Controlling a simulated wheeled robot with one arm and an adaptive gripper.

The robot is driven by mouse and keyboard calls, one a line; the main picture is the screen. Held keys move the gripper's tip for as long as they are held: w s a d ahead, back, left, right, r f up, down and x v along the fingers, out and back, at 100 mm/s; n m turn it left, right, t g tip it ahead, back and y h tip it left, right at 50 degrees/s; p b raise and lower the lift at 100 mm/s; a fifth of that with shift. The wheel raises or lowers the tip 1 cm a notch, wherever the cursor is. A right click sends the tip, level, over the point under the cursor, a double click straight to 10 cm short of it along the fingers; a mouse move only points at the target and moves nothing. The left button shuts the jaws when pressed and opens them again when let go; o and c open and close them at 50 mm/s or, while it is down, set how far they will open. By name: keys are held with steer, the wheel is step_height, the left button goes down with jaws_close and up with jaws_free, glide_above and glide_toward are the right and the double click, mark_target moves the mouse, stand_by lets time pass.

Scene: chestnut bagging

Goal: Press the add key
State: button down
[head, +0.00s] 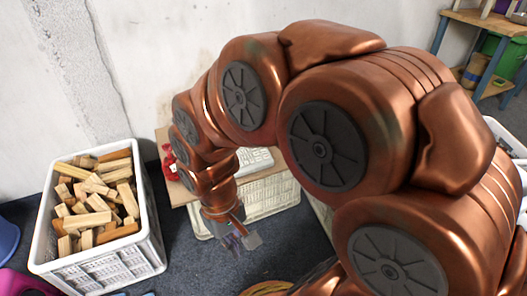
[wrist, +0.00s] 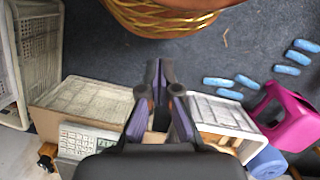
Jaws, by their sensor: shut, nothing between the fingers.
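A pale device with rows of small keys (wrist: 88,142) sits at the lower left of the wrist view, partly cut off by my gripper's body. In the head view, a pale keyed surface (head: 258,161) shows behind my arm on a wooden stand. The keys are too small to read, so I cannot tell which is the add key. My gripper (wrist: 160,66) is shut and empty, with its fingers over the dark floor, apart from the device. In the head view, my gripper (head: 240,238) hangs in front of the stand, below the device in the picture.
A white crate of wooden blocks (head: 154,222) stands at the left, with a pale crate (head: 272,197) by the stand. In the wrist view, a woven basket (wrist: 160,28), a pink stool (wrist: 286,118), a blue container (wrist: 267,162) and several blue packets (wrist: 218,82) surround the bare floor.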

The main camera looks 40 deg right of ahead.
mark_target(264, 152)
steer(key=w+d+f+m+t+p, duration=0.1)
steer(key=w+d+f+m+t, duration=0.15)
steer(key=w+d, duration=0.5)
steer(key=w+d+f+m+t, duration=0.1)
steer(key=w+d+t, duration=0.25)
steer(key=w, duration=0.75)
steer(key=w+d+f+m+t+p, duration=0.1)
steer(key=w+d+f+t, duration=0.1)
steer(key=w+d, duration=0.55)
steer(key=w+d+f+m+t+h, duration=0.1)
steer(key=d+m+t, duration=0.1)
steer(key=d, duration=0.5)
steer(key=w+d+f+m+t+h+p, duration=0.1)
steer(key=w+d+m+t, duration=0.1)
steer(key=d, duration=0.6)
steer(key=w+d+f+m+t+h+p, duration=0.1)
steer(key=d+f+m+t, duration=0.1)
steer(key=d, duration=0.5)
steer(key=shift+w+d+m+t, duration=0.3)
steer(key=shift+w+m, duration=0.05)
